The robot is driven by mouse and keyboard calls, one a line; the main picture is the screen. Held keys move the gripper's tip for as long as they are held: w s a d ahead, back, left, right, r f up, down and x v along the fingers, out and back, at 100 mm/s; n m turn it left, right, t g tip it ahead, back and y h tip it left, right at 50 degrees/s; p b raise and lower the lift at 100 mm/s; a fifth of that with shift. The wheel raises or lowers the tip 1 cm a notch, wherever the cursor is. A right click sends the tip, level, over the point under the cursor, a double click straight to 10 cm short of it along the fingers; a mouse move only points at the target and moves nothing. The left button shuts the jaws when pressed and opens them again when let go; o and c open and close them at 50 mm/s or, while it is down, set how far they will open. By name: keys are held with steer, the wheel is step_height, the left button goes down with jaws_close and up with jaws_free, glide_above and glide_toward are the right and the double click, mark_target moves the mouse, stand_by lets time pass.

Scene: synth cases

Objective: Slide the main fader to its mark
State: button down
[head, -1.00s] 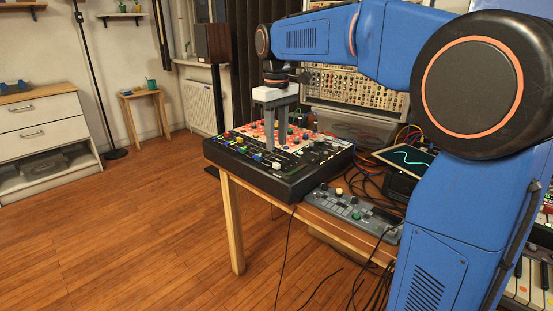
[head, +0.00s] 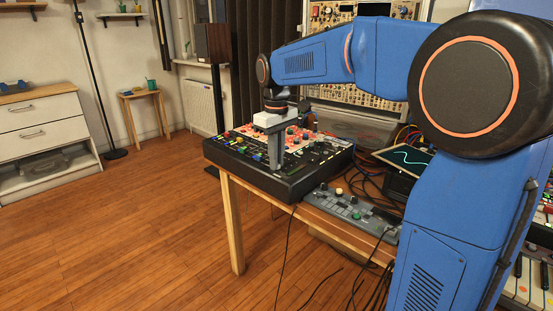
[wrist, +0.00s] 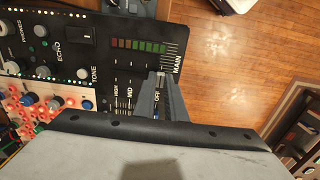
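The main fader belongs to a black mixing console (head: 290,188) on a wooden table. In the wrist view its track and tick marks lie beside the label MAIN (wrist: 177,65), under a red-to-green level meter. My gripper (head: 276,166) points down at the console's front right part. In the wrist view my gripper (wrist: 161,76) has its two grey fingers close together, with the pale main fader cap (wrist: 161,73) between their tips. The fingers hide most of the cap and the near part of the track. I cannot make out the mark clearly.
Rows of coloured knobs (wrist: 40,100) fill the console left of my gripper. A small grey controller (head: 352,212) lies right of it, with cables and a tablet screen (head: 405,157) beyond. The wooden floor (head: 130,230) is clear at left.

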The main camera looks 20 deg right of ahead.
mark_target(287, 164)
steer(key=shift+w+d, duration=0.4)
steer(key=shift+d, duration=0.3)
steer(key=shift+w+d, duration=0.45)
steer(key=shift+d, duration=0.3)
steer(key=shift+w+d, duration=0.4)
steer(key=shift+d, duration=0.3)
steer(key=c, duration=1.8)
jaws_free()
steer(key=shift+r, duration=0.1)
step_height(287, 164, up, 17)
steer(key=shift+r, duration=0.15)
